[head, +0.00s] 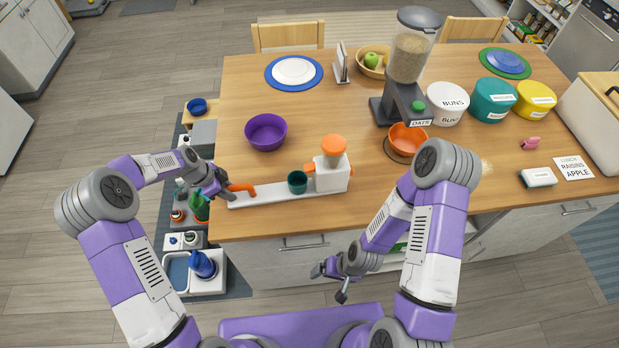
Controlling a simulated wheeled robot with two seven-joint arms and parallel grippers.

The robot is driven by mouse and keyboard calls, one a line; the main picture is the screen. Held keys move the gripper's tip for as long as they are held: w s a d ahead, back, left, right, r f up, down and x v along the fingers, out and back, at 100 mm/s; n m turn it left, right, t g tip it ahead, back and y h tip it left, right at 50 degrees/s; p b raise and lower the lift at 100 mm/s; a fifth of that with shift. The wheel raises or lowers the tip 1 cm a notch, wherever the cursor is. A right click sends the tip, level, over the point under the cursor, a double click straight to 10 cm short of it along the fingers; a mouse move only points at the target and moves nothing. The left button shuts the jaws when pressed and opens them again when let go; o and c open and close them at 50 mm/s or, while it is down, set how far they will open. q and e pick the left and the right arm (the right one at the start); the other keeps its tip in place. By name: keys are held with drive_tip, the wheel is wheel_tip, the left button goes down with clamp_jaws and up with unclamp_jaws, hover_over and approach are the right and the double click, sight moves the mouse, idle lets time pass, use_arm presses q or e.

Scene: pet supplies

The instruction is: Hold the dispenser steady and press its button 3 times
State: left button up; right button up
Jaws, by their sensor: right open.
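A white dispenser (331,183) with a rounded orange top (333,147) stands near the counter's front edge. Its long white base (270,198) runs left to an orange handle (243,187). A dark green cup (297,181) stands on the base beside the body. My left gripper (229,195) is at the handle's left end and looks shut on it; its fingers partly hide that end. My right gripper (333,281) is open and empty, low in front of the counter, well apart from the dispenser.
A dark dispenser (407,98) with a grain hopper and green knob stands behind, over an orange bowl (407,138). A purple bowl (266,132) is back left. Labelled canisters (494,100) are at right. The counter's front edge lies between my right gripper and the white dispenser.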

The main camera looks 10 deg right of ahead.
use_arm(q)
clamp_jaws()
drive_tip(key=shift+f+b, duration=0.2)
drive_tip(key=shift+b, duration=0.3)
drive_tip(key=shift+s, duration=0.1)
idle(0.3)
drive_tip(key=shift+s+f, duration=0.1)
drive_tip(key=shift+f, duration=0.05)
